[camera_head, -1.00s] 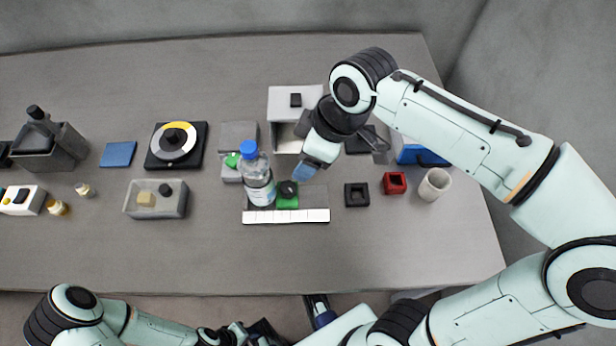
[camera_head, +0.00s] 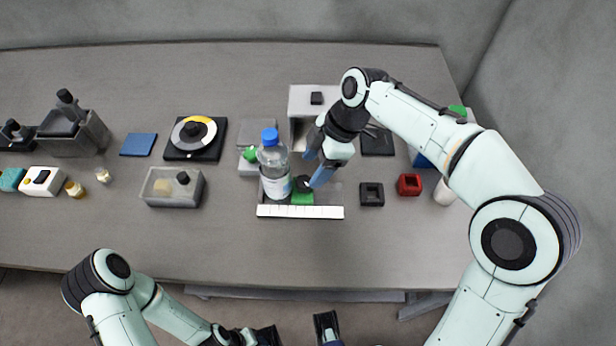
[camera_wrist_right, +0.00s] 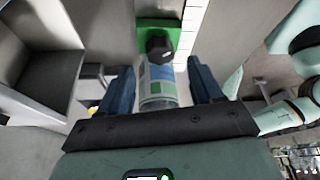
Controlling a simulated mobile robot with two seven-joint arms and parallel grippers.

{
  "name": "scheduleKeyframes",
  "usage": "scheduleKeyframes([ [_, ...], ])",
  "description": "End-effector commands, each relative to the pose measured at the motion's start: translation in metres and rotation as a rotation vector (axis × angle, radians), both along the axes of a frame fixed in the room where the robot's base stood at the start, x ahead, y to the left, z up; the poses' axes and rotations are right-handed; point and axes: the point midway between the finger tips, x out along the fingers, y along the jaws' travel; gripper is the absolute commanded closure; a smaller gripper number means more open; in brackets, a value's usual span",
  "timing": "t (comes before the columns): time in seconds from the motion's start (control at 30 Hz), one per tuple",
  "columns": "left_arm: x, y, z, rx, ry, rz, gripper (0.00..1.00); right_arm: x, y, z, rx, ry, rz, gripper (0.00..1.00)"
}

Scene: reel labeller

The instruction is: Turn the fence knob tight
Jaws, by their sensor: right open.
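The fence knob (camera_head: 303,183) is a small black knob on a green block (camera_head: 302,198), just right of a clear bottle with a blue cap (camera_head: 271,160). In the right wrist view the knob (camera_wrist_right: 158,47) stands on the green block (camera_wrist_right: 160,28), beyond the fingertips, with the labelled bottle (camera_wrist_right: 158,85) showing between the fingers. My right gripper (camera_head: 316,168) is open and empty, its blue fingers close above the knob and partly overlapping it in the head view; contact cannot be told. My left gripper is at the bottom edge, partly cut off, its jaws unclear.
A white strip (camera_head: 300,212) lies in front of the bottle and green block. A white housing (camera_head: 300,98) stands behind. A black square block (camera_head: 371,194) and a red one (camera_head: 409,184) are to the right. The table front is clear.

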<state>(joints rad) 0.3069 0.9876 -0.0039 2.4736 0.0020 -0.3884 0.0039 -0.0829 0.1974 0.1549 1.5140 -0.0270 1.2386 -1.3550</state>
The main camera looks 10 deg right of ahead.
Motion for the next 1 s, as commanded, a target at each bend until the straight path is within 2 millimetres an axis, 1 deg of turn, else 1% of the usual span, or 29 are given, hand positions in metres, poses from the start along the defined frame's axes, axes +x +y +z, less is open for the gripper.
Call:
scheduleKeyframes([
  [0.03,0.000,0.000,-0.002,0.000,-0.002,0.001,0.57,0.000,0.004,-0.011,-0.001,0.003,0.001,0.35],
  [0.1,0.001,0.000,-0.003,0.000,-0.004,0.000,0.57,0.000,0.008,-0.021,-0.001,0.002,0.000,0.35],
  [0.2,0.001,0.000,-0.004,0.001,-0.007,0.001,0.57,0.001,0.013,-0.033,-0.001,0.001,-0.001,0.35],
  [0.3,0.002,0.000,-0.005,0.001,-0.009,0.002,0.57,0.001,0.016,-0.040,-0.001,0.000,-0.001,0.35],
  [0.43,0.002,0.000,-0.005,0.002,-0.010,0.002,0.57,0.001,0.018,-0.043,0.000,-0.001,-0.001,0.35],
  [0.67,0.002,0.000,-0.005,0.001,-0.010,0.002,0.57,0.001,0.018,-0.043,0.000,-0.001,-0.001,0.35],
  [0.7,0.002,0.000,-0.005,0.001,-0.010,0.002,0.57,0.001,0.018,-0.043,0.000,-0.001,-0.001,0.48],
  [0.77,0.002,0.000,-0.005,0.001,-0.010,0.002,0.57,0.001,0.018,-0.043,0.000,-0.001,-0.001,0.68],
  [0.8,0.002,0.000,-0.005,0.002,-0.010,0.002,0.57,0.001,0.018,-0.043,0.000,-0.001,-0.001,0.81],
  [0.83,0.002,0.000,-0.005,0.002,-0.010,0.002,0.57,0.001,0.018,-0.043,0.000,-0.001,-0.001,0.90],
  [1.0,0.002,0.000,-0.005,0.002,-0.010,0.002,0.57,0.001,0.018,-0.043,0.000,0.000,-0.004,0.91],
])
